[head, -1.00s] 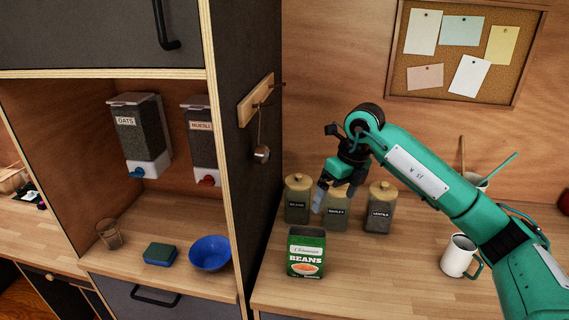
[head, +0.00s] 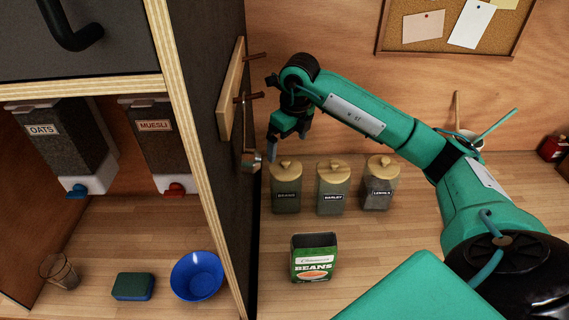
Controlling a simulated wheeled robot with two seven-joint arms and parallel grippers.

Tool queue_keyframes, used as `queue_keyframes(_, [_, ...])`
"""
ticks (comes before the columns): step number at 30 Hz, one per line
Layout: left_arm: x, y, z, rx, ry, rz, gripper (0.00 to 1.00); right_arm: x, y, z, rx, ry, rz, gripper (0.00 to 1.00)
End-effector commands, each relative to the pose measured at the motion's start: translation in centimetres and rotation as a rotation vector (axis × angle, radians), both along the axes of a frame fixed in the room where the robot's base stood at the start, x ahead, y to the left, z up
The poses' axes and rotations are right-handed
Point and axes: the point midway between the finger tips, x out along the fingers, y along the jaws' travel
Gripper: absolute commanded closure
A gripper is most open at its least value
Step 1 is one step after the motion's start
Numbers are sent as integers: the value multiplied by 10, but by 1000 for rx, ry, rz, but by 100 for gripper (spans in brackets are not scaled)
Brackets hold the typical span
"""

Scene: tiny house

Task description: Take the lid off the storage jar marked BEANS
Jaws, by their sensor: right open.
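Three glass jars with tan knobbed lids stand in a row on the counter. The left jar (head: 286,200) has a small dark label that seems to read BEANS, and its lid (head: 286,170) is on. The middle jar (head: 331,202) is marked BARLEY and the right jar (head: 379,190) LENTILS; both are lidded. My right gripper (head: 288,145) is open and empty, fingers pointing down, just above the left jar's lid in the picture and apart from it. My left gripper is not in view.
A green carton marked BEANS (head: 314,258) stands in front of the jars. A dark cabinet side (head: 220,190) with a peg rail (head: 231,95) and a hanging scoop (head: 251,161) is close left of the gripper. A utensil pot (head: 470,138) stands at the right.

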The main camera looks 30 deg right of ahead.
Motion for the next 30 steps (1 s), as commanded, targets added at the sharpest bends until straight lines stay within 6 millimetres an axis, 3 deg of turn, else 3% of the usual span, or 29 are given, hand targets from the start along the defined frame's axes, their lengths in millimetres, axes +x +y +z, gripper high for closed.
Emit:
queue_keyframes(4, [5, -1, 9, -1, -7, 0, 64, 3, 1, -19, 2, 1, 0, 0])
queue_keyframes(11, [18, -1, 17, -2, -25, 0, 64, 5, 1, -31, 2, 2, -1, 0])
queue_keyframes(21, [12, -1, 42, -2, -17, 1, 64, 12, -1, -72, 1, 2, 0, 0])
queue_keyframes(30, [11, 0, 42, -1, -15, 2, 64, 13, -1, -79, 1, -1, 1, 0])
